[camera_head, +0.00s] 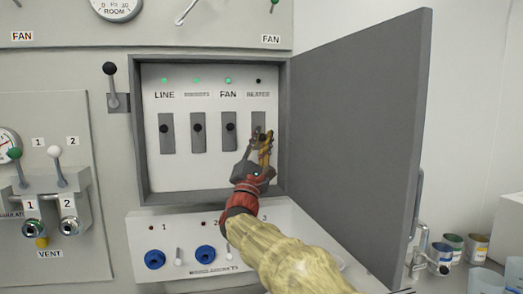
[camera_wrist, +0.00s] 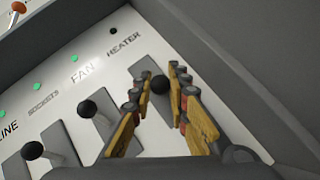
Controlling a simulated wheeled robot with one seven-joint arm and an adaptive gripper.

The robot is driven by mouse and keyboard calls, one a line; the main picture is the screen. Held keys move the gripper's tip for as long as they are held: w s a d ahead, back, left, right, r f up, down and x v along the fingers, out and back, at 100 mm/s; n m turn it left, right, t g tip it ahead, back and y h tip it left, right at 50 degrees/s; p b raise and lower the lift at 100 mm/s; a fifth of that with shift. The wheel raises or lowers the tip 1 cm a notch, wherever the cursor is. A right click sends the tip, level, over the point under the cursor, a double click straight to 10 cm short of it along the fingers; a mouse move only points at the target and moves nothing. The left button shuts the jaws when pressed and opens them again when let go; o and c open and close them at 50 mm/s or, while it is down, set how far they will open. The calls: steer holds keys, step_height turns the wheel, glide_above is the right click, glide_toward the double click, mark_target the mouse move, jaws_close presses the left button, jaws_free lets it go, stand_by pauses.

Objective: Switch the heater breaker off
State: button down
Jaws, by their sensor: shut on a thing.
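The heater breaker (camera_head: 258,119) is the rightmost of the switches in the open panel box, a grey plate with a black-knobbed lever. Its knob (camera_wrist: 160,84) sits between my fingers and looks a little lower than the other knobs. The lamp above HEATER (camera_head: 258,81) is dark. My gripper (camera_head: 263,139) reaches up from the lower right and is shut on this knob; in the wrist view the fingers (camera_wrist: 161,79) stand on either side of it. The fingers partly cover the lower plate in the head view.
The LINE (camera_head: 164,129), SOCKETS (camera_head: 198,128) and FAN (camera_head: 230,127) breakers stand to the left, with green lamps lit above them. The open box door (camera_head: 360,140) stands close on the right. A socket panel (camera_head: 185,228) juts out below.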

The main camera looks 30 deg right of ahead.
steer(key=shift+w+f+m+h+b, duration=0.15)
steer(key=shift+f+m+h+b, duration=0.3)
steer(key=shift+m+h+b, duration=0.55)
steer(key=c, duration=1.7)
jaws_free()
steer(key=shift+r, duration=0.1)
steer(key=v, duration=1.2)
steer(key=shift+w, duration=0.1)
